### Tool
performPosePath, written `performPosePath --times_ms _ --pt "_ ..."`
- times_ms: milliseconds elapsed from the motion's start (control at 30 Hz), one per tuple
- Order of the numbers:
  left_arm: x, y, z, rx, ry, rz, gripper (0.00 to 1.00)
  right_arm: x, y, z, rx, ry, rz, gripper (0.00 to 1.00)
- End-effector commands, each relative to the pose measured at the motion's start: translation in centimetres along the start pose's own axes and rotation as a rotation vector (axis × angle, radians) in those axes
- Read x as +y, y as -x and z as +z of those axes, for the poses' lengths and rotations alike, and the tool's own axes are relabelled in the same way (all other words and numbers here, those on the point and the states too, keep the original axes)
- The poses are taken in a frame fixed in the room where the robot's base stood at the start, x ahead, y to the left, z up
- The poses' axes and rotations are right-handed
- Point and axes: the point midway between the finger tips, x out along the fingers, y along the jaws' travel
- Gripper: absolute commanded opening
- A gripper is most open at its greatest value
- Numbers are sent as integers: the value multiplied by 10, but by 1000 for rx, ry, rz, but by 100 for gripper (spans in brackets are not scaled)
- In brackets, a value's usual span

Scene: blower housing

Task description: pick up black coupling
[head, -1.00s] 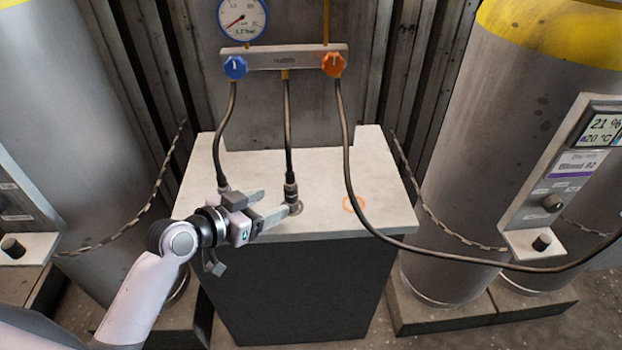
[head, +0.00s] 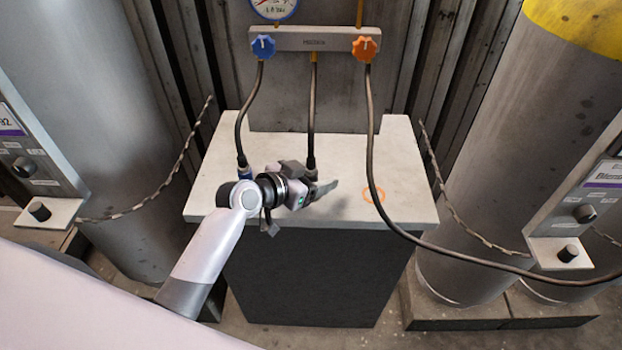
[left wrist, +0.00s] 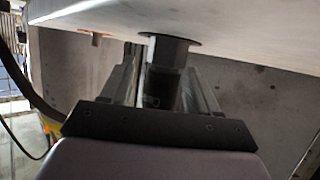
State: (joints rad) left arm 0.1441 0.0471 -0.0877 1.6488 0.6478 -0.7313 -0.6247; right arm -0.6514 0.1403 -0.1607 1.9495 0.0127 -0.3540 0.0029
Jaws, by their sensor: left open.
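The black coupling (head: 311,166) is at the lower end of the middle hose, standing on the pale top of the cabinet. My left gripper (head: 322,186) is at the cabinet top, level with the coupling, and partly covers its lower part in the head view. In the left wrist view, a dark faceted body (left wrist: 168,52), which looks like the coupling, lies between the two fingers (left wrist: 162,85). The fingers are open on either side of it; contact cannot be told. My right gripper is in neither view.
Another hose end with a blue ring (head: 244,173) stands left of my gripper. A long dark hose (head: 374,150) hangs from the orange knob (head: 364,48) and crosses the cabinet's right side. An orange ring mark (head: 373,196) lies on the cabinet top (head: 405,185). Gas cylinders flank it.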

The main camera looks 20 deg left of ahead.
Motion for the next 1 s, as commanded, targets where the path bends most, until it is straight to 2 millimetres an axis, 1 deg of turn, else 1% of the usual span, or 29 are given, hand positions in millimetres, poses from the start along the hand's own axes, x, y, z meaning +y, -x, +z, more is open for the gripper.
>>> performPosePath --times_ms 100,267,300,367,400,467,500,833,1000 --pt "0 -3 0 -1 -1 0 61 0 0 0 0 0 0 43" --pt "0 -3 0 -1 -1 -1 61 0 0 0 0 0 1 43" --pt "0 -3 0 -1 -1 -1 57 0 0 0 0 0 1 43" --pt "0 -3 0 -1 -1 -1 38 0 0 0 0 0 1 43" --pt "0 -3 0 -1 -1 -1 25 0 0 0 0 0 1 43" --pt "0 -3 0 -1 -1 -1 5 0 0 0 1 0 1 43" --pt "0 -3 0 -1 -1 -1 0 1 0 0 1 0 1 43" --pt "0 -2 -4 2 -1 -1 0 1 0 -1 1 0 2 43" --pt "-1 4 -19 4 -3 -1 0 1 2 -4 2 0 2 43"
